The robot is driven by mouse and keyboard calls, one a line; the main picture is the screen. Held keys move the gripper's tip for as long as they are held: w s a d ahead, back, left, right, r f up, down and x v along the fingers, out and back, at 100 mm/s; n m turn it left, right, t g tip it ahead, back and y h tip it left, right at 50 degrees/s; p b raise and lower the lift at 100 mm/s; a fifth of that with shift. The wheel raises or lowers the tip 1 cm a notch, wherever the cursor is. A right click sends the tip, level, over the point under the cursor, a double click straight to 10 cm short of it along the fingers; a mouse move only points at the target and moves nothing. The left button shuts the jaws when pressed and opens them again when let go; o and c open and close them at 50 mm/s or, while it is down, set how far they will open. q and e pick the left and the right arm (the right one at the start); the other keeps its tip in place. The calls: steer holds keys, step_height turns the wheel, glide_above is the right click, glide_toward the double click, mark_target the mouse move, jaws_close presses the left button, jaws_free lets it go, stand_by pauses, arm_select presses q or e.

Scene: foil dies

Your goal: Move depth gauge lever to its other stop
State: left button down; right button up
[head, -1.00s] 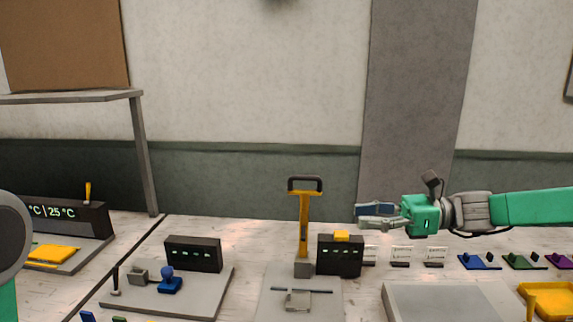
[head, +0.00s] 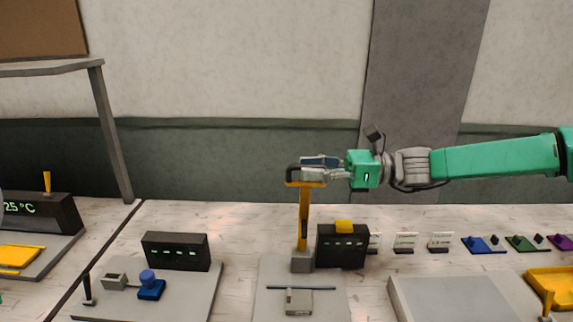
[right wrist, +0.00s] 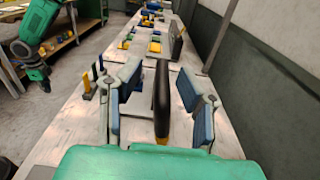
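A tall yellow lever (head: 304,220) with a dark loop handle (head: 291,174) stands upright on a grey base plate (head: 265,300) in the middle of the head view. No readable label marks it as the depth gauge lever. My right gripper (head: 310,168) is at the handle, coming in from the right. In the right wrist view, the dark handle (right wrist: 162,100) stands between the blue-padded fingers of this gripper (right wrist: 162,85), with gaps on both sides. The gripper is open. My left gripper does not show.
A dark display box (head: 342,248) with a yellow top stands right beside the lever. A station with a blue knob (head: 150,285) and a small black lever (head: 87,290) is at the left. A yellow tray (head: 553,285) lies at the right. The air above the table is mostly clear.

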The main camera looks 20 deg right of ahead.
mark_target(297, 168)
steer(key=shift+x, duration=0.8)
steer(key=shift+w+a, duration=0.15)
steer(key=shift+a, duration=0.05)
steer(key=shift+w+d, duration=0.1)
steer(key=shift+d, duration=0.15)
steer(key=shift+w+d+f, duration=0.15)
steer(key=shift+d, duration=0.05)
steer(key=shift+a, duration=1.1)
steer(key=c, duration=0.6)
steer(key=shift+a+r, duration=0.2)
jaws_close()
steer(key=shift+d+f, duration=0.1)
steer(key=shift+d, duration=0.15)
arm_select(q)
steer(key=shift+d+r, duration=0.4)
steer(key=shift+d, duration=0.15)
